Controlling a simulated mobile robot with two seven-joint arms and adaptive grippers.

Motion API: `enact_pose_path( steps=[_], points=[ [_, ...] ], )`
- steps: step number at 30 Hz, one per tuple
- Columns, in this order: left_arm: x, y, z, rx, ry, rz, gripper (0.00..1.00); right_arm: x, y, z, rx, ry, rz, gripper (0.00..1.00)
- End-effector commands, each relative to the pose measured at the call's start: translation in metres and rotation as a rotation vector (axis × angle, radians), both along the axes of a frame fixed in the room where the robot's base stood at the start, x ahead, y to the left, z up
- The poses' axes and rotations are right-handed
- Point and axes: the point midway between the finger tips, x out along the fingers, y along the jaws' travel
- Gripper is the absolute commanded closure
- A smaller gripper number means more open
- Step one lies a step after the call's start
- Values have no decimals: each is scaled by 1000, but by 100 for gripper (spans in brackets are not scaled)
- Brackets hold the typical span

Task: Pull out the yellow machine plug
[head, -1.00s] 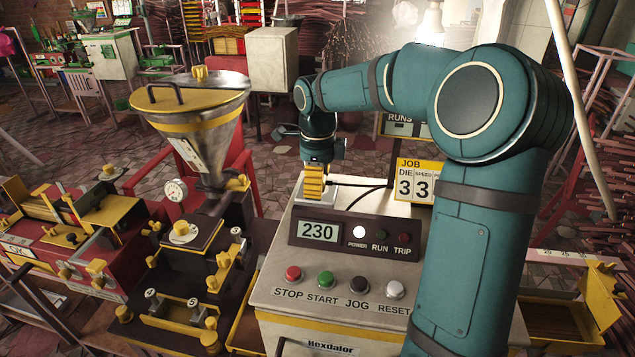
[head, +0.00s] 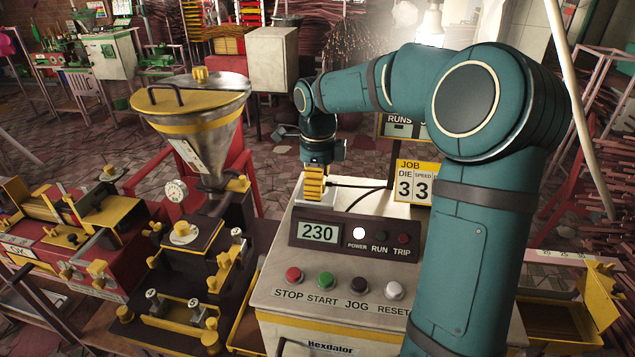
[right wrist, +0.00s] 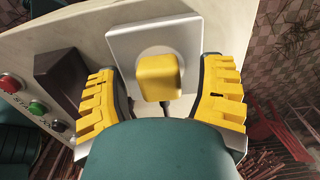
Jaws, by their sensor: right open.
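The yellow plug (right wrist: 160,77) shows in the right wrist view, seated in a pale square socket plate (right wrist: 128,44) on top of the machine's control box. A dark cable runs from the plug's lower side. My right gripper (right wrist: 168,90) is open, with its yellow ridged fingers on both sides of the plug. Gaps show between the fingers and the plug. In the head view the right gripper (head: 314,185) points down at the socket plate (head: 318,206), and its finger hides the plug. My left gripper is not in view.
The control box (head: 275,291) has a 230 display (head: 317,232) and red, green, black and white buttons. A metal hopper (head: 208,150) with a yellow lid stands to the left. A job sign (head: 416,184) stands behind the box, near my right arm. A black cable (head: 360,185) lies beside the gripper.

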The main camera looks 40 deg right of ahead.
Motion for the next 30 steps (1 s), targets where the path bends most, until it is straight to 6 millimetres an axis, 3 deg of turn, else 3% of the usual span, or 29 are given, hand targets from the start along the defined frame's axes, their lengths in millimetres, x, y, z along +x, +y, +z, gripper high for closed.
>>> enact_pose_path(
  steps=[3,9,20,30],
  points=[
    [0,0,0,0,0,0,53,0,0,0,0,0,0,30],
    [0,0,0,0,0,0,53,0,0,0,0,0,0,100],
    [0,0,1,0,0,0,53,0,0,1,0,1,0,100],
    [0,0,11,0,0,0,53,0,0,13,0,0,0,100]
  ],
)
